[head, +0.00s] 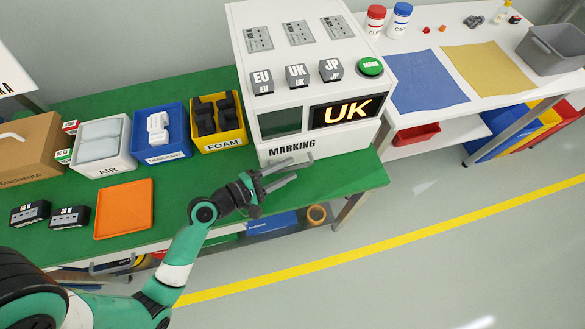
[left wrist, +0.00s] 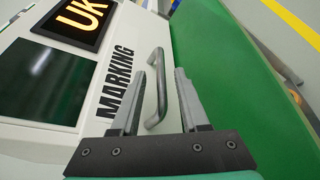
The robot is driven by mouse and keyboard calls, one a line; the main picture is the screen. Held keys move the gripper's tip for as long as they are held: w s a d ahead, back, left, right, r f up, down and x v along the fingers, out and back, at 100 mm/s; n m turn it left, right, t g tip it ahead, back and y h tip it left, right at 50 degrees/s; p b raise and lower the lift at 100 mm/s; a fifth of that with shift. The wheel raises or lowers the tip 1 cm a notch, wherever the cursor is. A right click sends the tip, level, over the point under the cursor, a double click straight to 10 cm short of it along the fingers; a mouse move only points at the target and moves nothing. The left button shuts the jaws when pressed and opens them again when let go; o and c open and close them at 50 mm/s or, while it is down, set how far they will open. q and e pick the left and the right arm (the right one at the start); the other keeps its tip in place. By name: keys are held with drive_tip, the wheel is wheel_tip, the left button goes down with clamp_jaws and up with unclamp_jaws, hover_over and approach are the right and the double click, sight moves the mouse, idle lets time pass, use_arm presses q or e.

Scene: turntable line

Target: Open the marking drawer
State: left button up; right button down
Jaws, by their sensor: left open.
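The white marking machine (head: 310,95) stands on the green bench. Its lower front, the marking drawer (head: 345,143), bears the word MARKING and appears shut. In the left wrist view, the drawer front (left wrist: 112,45) carries a grey bar handle (left wrist: 160,88). My left gripper (head: 292,169) is open at the drawer front. In the left wrist view its fingers (left wrist: 161,76) lie one on each side of the handle, with nothing gripped. Whether a finger touches the handle is unclear. My right gripper is not in view.
The machine has a lit UK display (head: 347,111), EU, UK and JP blocks and a green button (head: 370,66). Left of it stand the FOAM bin (head: 222,144), a blue bin (head: 166,155) and an AIR bin (head: 111,170). An orange tray (head: 124,208) lies nearer. Floor before the bench is clear.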

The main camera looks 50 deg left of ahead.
use_arm(q)
drive_tip(key=shift+x, duration=1.2)
clamp_jaws()
idle(0.5)
